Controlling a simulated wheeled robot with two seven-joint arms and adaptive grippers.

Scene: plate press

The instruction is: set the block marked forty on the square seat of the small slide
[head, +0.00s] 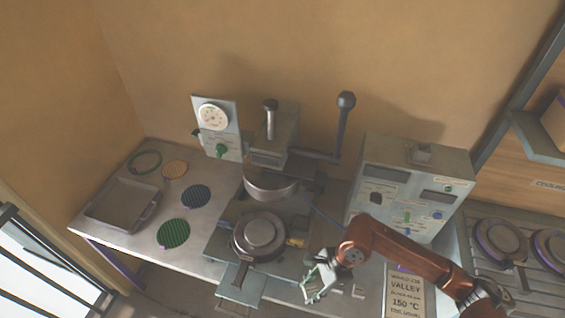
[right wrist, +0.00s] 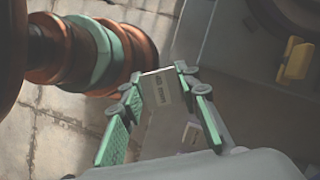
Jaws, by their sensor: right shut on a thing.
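My right gripper (head: 316,286) is shut on a small grey block (right wrist: 160,90) whose dark marking looks like "40 mm". In the right wrist view the block sits between the green-padded fingers. In the head view it is too small and covered to make out. The gripper is in front of and to the right of the press. A yellow piece (head: 297,241) at the press's right side also shows in the right wrist view (right wrist: 297,60). I cannot tell for sure which part is the small slide or its square seat. My left gripper is not in view.
The press's round lower plate (head: 259,236) stands behind and left of the gripper. A small pale block (head: 358,292) lies on the counter to the right, near the "150 °C" sign (head: 405,293). A grey control box (head: 411,185) stands behind. A tray (head: 122,205) is far left.

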